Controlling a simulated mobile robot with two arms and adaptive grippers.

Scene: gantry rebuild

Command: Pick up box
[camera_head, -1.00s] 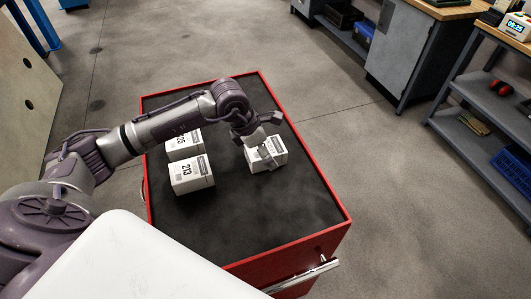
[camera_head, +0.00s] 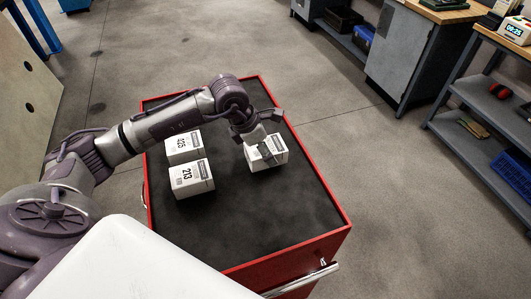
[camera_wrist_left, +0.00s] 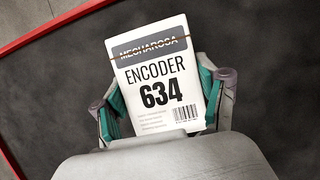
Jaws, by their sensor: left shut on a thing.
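A white box (camera_wrist_left: 150,62) labelled "ENCODER 634" sits between the fingers of my left gripper (camera_wrist_left: 163,110) in the left wrist view. The fingers, with green pads, are shut on its two sides. In the head view the same box (camera_head: 272,160) is at the right part of the cart's dark top, with my left gripper (camera_head: 262,148) over it and hiding part of it. I cannot tell whether the box is lifted clear of the top. Two other white boxes stand to the left: one marked 213 (camera_head: 190,180) and one behind it (camera_head: 183,148). My right gripper is not in view.
The red-rimmed cart top (camera_head: 250,215) has free dark surface in front and to the right. A drawer handle (camera_head: 302,280) juts from its near side. A grey cabinet (camera_head: 408,60) and a shelf unit (camera_head: 478,97) stand at the upper right, with open floor between.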

